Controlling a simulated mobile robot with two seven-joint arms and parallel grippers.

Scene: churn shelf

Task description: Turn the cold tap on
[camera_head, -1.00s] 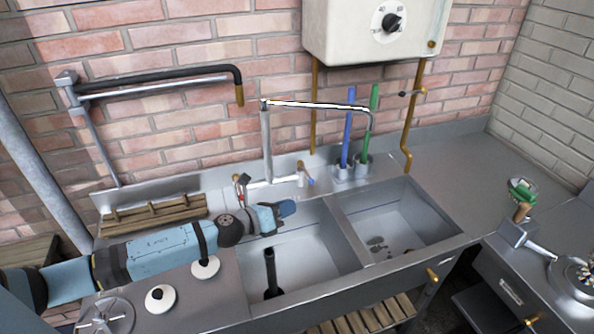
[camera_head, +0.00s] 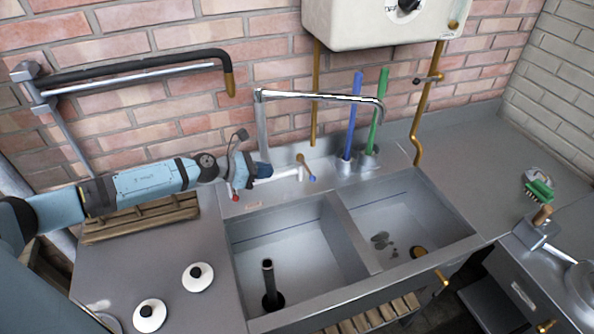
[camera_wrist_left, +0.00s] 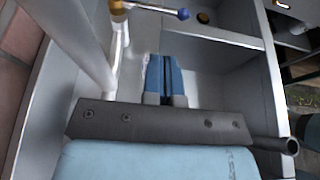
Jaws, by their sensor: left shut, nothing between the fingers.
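The red-tipped hot tap (camera_head: 236,197) is just below my left wrist, partly hidden. My right gripper is not in view.
The tall swivel spout (camera_head: 262,130) rises close behind my left gripper. Blue (camera_head: 353,115) and green (camera_head: 378,110) brushes stand right of the taps. The double sink (camera_head: 335,215) lies in front. A wooden rack (camera_head: 140,220) is below my left arm.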

